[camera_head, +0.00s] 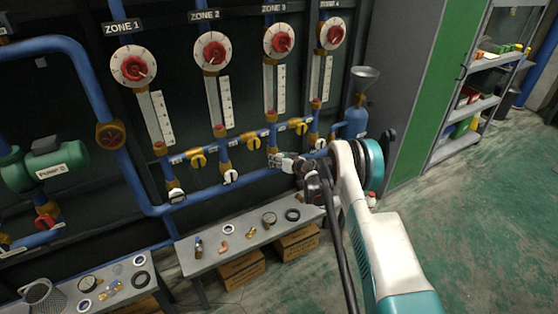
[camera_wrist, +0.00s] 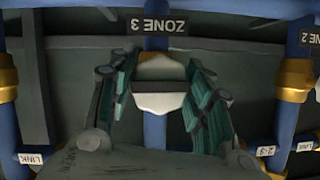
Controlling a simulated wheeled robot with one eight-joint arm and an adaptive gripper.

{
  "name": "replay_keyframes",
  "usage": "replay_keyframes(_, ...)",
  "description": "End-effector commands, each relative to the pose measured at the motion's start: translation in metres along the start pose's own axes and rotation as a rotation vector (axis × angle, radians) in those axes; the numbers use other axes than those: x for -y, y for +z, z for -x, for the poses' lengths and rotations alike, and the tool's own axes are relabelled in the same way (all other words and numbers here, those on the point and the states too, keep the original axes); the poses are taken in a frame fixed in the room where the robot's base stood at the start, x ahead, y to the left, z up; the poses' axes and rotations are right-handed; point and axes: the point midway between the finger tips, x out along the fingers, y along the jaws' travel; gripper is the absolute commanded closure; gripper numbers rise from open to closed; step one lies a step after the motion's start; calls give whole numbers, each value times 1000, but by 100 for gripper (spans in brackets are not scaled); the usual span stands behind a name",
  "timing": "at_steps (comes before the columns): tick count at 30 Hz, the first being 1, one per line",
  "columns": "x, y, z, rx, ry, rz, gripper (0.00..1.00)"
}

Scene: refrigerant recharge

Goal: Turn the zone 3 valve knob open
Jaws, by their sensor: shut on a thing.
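The zone 3 valve knob (camera_wrist: 158,101) is a white handle on a vertical blue pipe, under an upside-down ZONE 3 label (camera_wrist: 157,27) in the wrist view. My gripper (camera_wrist: 160,76) has its teal-padded fingers on both sides of the knob and is shut on it.
White knobs for zone 1 (camera_head: 176,196) and zone 2 (camera_head: 231,177) sit to the left. Yellow valves (camera_head: 253,142) line the cross pipe above. A grey bench (camera_head: 205,262) with small parts stands below. The green floor at right is open.

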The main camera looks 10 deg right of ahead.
Motion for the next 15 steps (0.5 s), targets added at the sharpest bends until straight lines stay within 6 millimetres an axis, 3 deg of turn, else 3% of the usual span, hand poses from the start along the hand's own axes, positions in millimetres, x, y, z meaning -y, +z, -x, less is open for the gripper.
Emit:
replay_keyframes(8, 0, 0, 0, 0, 25, 63, 78)
replay_keyframes(15, 1, 0, 0, 0, 89, 218, 78)
